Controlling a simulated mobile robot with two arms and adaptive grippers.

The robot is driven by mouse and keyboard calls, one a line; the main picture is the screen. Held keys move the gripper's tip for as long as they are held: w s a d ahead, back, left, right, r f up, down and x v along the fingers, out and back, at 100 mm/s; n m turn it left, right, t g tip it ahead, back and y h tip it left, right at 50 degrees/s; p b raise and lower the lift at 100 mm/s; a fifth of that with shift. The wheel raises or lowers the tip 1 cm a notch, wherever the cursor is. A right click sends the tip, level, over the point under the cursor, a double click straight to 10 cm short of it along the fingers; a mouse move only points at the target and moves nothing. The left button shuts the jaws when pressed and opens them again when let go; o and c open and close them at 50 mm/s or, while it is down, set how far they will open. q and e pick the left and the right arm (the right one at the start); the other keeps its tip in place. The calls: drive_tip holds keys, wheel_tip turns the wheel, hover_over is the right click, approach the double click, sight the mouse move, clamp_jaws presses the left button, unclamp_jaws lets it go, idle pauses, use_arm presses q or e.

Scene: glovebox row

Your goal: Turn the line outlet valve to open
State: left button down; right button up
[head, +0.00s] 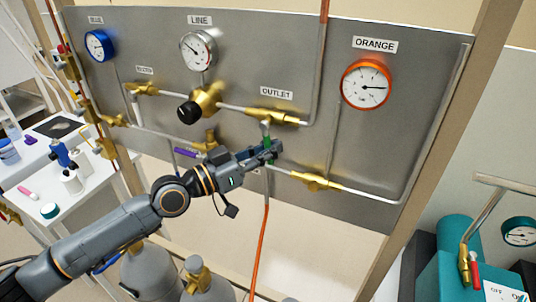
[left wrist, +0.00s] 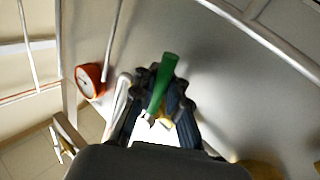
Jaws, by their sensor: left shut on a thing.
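The line outlet valve (head: 276,117) is a brass body on a horizontal pipe, just below the OUTLET label (head: 276,92). Its green handle (head: 267,141) shows below the brass body, pointing down and away from the pipe's line. My left gripper (head: 266,152) is shut on this green handle, its fingers hiding part of it. In the left wrist view the green handle (left wrist: 163,82) sticks out between the two dark fingers. My right gripper is not in view.
The grey panel (head: 225,60) also carries the LINE gauge (head: 196,50), a blue gauge (head: 98,45), an orange gauge (head: 366,84) and a black regulator knob (head: 188,112). A purple handle (head: 187,152) lies close left of my gripper. An orange hose (head: 261,245) hangs below.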

use_arm(q)
drive_tip(key=shift+s+d+r+n+t+h+b, duration=0.15)
drive_tip(key=shift+d+n+t, duration=0.3)
drive_tip(key=shift+n, duration=0.45)
drive_tip(key=shift+s+d+n+t+h+b, duration=0.25)
drive_tip(key=shift+n+t, duration=0.3)
drive_tip(key=shift+n, duration=0.35)
drive_tip(key=shift+s+d+r+n+t+h+b, duration=0.1)
drive_tip(key=shift+d+n+t+b, duration=0.3)
drive_tip(key=shift+n, duration=0.5)
drive_tip(key=shift+f, duration=0.1)
drive_tip(key=c, duration=1.5)
unclamp_jaws()
drive_tip(key=shift+a, duration=0.1)
drive_tip(key=shift+c, duration=0.2)
drive_tip(key=shift+o, duration=0.8)
drive_tip(key=shift+s+a, duration=0.1)
drive_tip(key=shift+r, duration=0.25)
drive_tip(key=shift+a, duration=0.1)
